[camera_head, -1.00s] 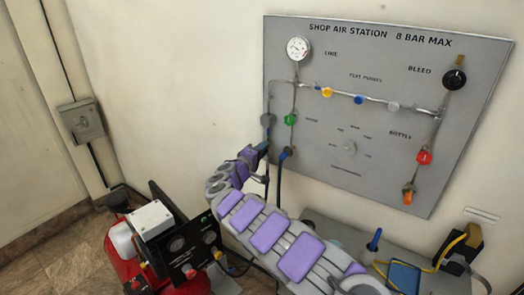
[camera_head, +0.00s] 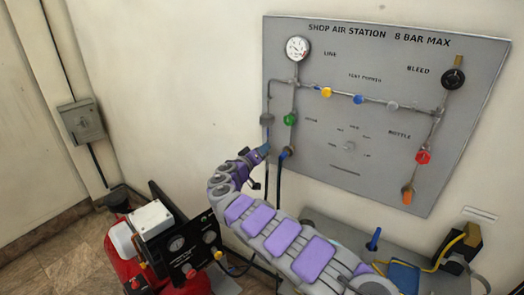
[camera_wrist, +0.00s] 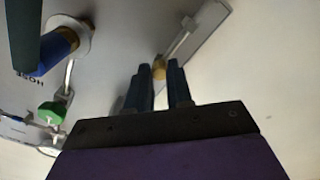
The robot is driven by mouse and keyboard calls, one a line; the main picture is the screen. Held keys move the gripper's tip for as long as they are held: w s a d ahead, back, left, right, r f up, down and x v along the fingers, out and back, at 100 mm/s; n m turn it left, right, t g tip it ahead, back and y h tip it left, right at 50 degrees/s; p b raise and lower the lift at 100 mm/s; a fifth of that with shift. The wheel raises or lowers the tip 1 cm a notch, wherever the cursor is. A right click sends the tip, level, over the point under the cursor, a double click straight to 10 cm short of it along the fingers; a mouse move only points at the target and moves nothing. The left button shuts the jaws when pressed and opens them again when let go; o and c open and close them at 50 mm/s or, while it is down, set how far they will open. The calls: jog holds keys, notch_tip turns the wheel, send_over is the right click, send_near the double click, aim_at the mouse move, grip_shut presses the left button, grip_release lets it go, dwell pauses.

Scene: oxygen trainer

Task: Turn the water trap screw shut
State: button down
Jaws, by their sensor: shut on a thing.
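The water trap looks like the grey fitting (camera_head: 267,119) at the left edge of the panel in the head view. In the wrist view a small brass screw (camera_wrist: 159,71) shows between my fingertips. My gripper (camera_wrist: 160,65) is shut on it, with one dark finger on each side. In the head view my gripper (camera_head: 265,150) is at the panel's lower left edge, below the grey fitting. The screw is hidden there.
A green knob (camera_head: 290,119) and a blue hose fitting (camera_head: 285,153) are just right of my gripper. The blue fitting (camera_wrist: 60,42) also shows in the wrist view. A red machine (camera_head: 122,245) stands on the floor at left.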

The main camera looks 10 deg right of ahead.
jog(key=shift+f, duration=0.35)
jog(key=c, duration=1.1)
grip_release()
jog(key=shift+w, duration=0.1)
jog(key=shift+o, duration=0.4)
jog(key=shift+r, duration=0.15)
jog(key=shift+a, duration=0.15)
jog(key=p+v, duration=0.2)
jog(key=v, duration=1.5)
jog(key=shift+p, duration=0.35)
